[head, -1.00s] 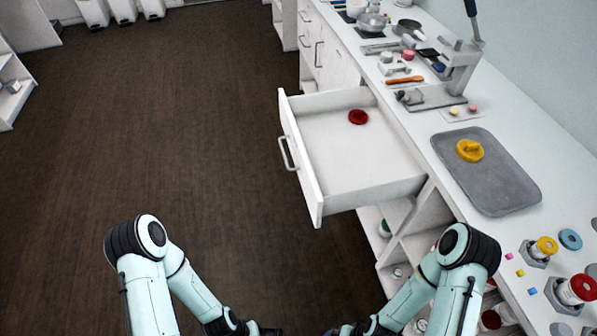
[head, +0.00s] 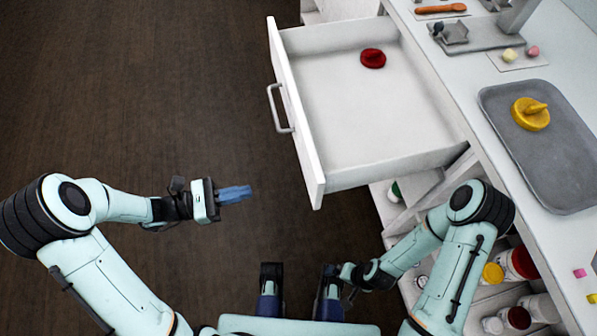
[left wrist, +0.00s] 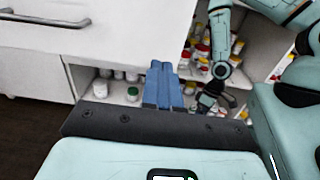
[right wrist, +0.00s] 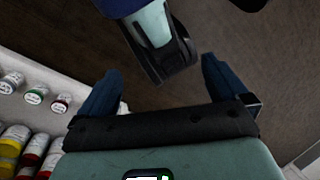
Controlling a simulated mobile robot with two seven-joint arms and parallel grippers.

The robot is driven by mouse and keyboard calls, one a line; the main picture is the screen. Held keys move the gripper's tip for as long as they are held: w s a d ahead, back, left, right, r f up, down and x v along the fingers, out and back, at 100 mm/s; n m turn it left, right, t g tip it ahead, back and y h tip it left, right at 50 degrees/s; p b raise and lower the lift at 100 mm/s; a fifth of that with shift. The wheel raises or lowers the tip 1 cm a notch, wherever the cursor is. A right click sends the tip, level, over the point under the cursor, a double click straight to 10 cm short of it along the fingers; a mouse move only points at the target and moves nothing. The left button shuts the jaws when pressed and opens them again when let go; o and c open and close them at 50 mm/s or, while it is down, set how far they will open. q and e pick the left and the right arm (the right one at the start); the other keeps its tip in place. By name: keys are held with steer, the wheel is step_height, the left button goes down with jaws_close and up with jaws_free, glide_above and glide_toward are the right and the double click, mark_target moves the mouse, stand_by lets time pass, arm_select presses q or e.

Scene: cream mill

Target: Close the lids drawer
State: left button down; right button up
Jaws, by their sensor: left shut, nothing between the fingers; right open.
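The lids drawer (head: 355,105) is pulled far out of the white counter, with a red lid (head: 373,58) lying inside near its back. Its grey bar handle (head: 279,108) is on the front panel, which faces left. In the left wrist view the drawer front (left wrist: 110,35) and handle (left wrist: 45,18) show at the upper left. My left gripper (head: 250,191) is shut and empty, apart from the drawer, left of and below the front panel's near corner. My right gripper (right wrist: 155,85) is open and empty, low and near my body; one of my own parts shows between its fingers in the right wrist view.
A grey tray (head: 558,180) with a yellow lid (head: 531,114) lies on the counter right of the drawer. Open shelves below hold several jars (head: 520,262). The dark floor (head: 150,90) left of the drawer is clear.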

mark_target(310, 179)
arm_select(q)
steer(key=b+x, duration=0.1)
steer(key=x, duration=1.2)
steer(key=shift+d+f+b, duration=0.1)
steer(key=shift+d+b, duration=0.2)
steer(key=shift+d, duration=0.05)
arm_select(e)
steer(key=shift+w+d+f+t, duration=0.25)
steer(key=shift+w+d+f, duration=0.05)
steer(key=shift+w+f, duration=0.3)
steer(key=shift+w+d+f+t, duration=0.3)
steer(key=shift+w+f, duration=0.15)
steer(key=shift+w, duration=0.15)
arm_select(q)
steer(key=shift+d, duration=0.1)
